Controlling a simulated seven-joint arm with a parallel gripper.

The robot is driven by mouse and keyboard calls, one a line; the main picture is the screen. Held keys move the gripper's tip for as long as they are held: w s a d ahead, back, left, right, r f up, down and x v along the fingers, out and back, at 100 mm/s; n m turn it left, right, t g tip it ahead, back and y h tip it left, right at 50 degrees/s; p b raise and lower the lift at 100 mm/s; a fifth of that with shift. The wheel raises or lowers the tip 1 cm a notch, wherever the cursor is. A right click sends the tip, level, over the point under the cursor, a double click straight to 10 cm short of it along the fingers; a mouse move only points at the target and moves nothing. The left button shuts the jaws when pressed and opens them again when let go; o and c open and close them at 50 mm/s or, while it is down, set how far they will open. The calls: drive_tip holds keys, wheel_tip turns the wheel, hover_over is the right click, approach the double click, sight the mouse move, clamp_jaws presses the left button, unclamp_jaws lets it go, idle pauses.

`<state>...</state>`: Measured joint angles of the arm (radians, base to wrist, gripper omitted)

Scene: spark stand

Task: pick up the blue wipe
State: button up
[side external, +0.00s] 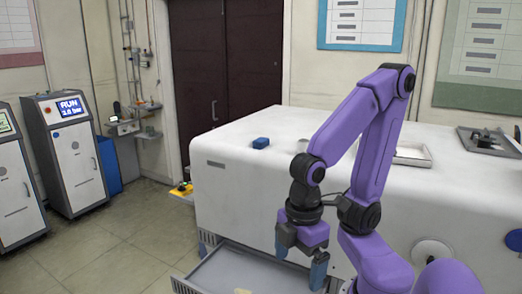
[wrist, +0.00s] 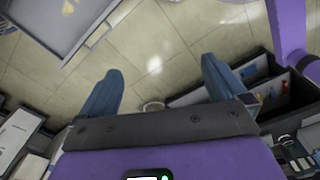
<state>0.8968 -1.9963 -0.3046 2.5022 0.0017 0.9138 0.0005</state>
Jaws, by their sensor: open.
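My gripper (side external: 300,260) is open and empty, pointing down in front of the bench, above or beside a pulled-out drawer. It is to the right of the blue item, lower and apart from it. In the wrist view my open fingers (wrist: 160,72) have only floor between them, and no wipe is seen there.
The open grey drawer (side external: 215,282) juts from the white bench (side external: 240,195); its edge also shows in the wrist view (wrist: 88,44). A shallow tray (side external: 412,154) and a dark tray (side external: 490,142) sit on the bench. Bins with upright items (wrist: 270,85) show at right in the wrist view.

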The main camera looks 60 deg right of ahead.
drive_tip(key=shift+c, duration=0.4)
drive_tip(key=c, duration=0.4)
